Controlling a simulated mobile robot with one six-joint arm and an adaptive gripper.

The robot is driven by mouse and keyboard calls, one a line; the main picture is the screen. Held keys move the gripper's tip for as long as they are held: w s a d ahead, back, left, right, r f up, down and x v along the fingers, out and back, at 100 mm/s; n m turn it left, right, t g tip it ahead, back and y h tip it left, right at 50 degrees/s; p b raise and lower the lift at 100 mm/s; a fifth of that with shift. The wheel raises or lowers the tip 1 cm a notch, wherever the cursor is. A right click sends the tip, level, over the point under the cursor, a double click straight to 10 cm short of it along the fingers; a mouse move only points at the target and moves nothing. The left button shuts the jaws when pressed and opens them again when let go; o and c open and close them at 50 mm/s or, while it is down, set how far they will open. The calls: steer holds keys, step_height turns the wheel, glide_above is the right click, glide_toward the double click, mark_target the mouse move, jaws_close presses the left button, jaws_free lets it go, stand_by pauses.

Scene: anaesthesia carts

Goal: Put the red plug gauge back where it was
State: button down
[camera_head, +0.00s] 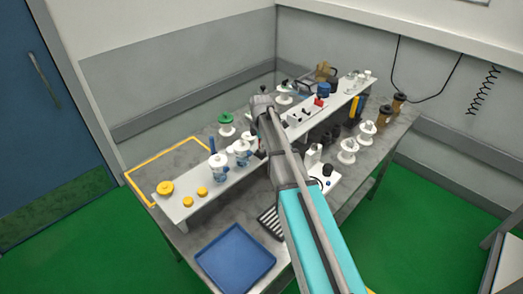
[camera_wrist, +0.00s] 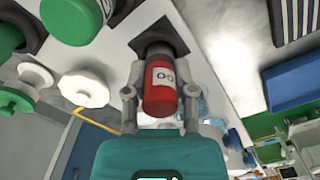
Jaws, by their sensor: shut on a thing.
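In the wrist view, the red plug gauge (camera_wrist: 160,78) is a red cylinder with a white label. My gripper (camera_wrist: 160,94) is shut on it, one finger on each side. The gauge's narrower dark end points toward a dark square (camera_wrist: 178,34) on a pale shelf surface. I cannot tell whether that end touches the square or sits in it. In the head view my arm hides most of the gripper, and I cannot make out the held gauge there.
Green-topped pieces (camera_wrist: 72,18) and a white spool-like piece (camera_wrist: 84,89) stand close to the gauge. In the head view, a raised white shelf (camera_head: 182,208) carries several parts on a grey table. A blue tray (camera_head: 235,264) and striped rack (camera_head: 270,222) lie in front.

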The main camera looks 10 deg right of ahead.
steer(key=shift+f, duration=0.45)
steer(key=shift+c, duration=2.2)
jaws_free()
steer(key=shift+r, duration=0.15)
step_height(320, 180, up, 12)
steer(key=p, duration=1.2)
